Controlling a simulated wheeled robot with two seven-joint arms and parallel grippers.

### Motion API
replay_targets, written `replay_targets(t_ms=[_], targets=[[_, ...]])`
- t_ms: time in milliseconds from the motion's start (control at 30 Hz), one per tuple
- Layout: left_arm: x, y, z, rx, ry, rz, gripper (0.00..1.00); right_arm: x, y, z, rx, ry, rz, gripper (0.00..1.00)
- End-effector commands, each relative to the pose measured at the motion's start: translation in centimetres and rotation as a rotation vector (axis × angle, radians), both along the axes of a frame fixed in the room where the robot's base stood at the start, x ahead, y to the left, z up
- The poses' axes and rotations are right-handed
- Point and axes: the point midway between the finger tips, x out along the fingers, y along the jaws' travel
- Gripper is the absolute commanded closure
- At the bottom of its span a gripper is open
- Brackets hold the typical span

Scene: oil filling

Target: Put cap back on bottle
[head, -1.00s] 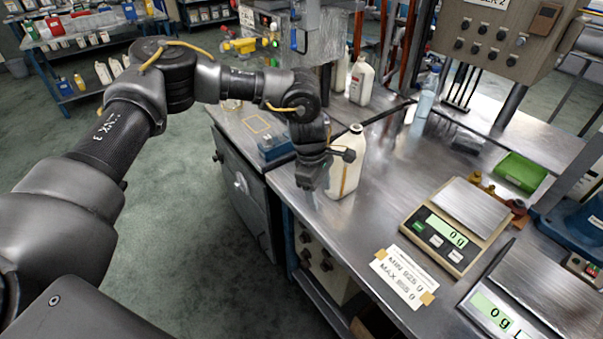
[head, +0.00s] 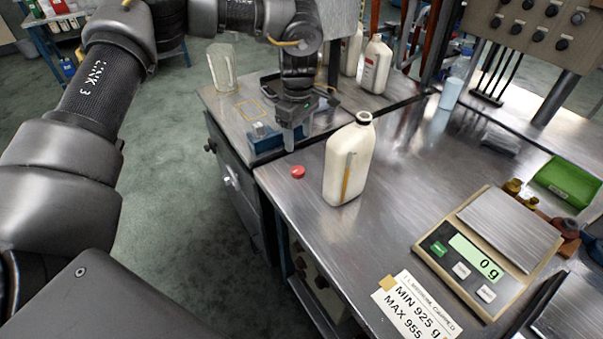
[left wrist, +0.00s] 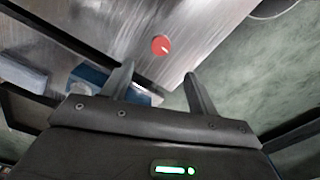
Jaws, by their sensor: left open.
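A cream bottle (head: 349,165) stands upright on the metal table, its dark-rimmed mouth uncovered. A small red cap (head: 298,172) lies on the table to the left of the bottle, near the table's left edge. The cap also shows in the left wrist view (left wrist: 161,45), beyond and between my fingertips. My left gripper (head: 289,146) points down, open and empty, behind the cap and left of the bottle. In the left wrist view its two fingers (left wrist: 158,82) are spread apart, with nothing between them. My right gripper is not in view.
A blue holder (head: 264,143) sits near my left gripper. A scale (head: 470,262) reading 0 g and a paper label (head: 418,306) lie to the right. More white bottles (head: 376,66) and a clear jug (head: 222,68) stand behind.

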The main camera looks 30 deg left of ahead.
Motion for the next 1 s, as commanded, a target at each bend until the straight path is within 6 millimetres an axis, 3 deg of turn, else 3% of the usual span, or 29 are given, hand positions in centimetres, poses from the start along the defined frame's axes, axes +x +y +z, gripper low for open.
replay_targets(t_ms=[467,800,1000], targets=[[-0.3,0.7,-0.6,0.000,0.001,0.011,0.41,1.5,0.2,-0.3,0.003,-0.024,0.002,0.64],[-0.3,0.5,-5.0,0.001,0.002,0.008,0.41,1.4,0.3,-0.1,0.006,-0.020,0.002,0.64],[-0.2,0.4,-6.0,0.000,-0.001,0.008,0.41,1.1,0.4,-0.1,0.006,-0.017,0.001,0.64]])
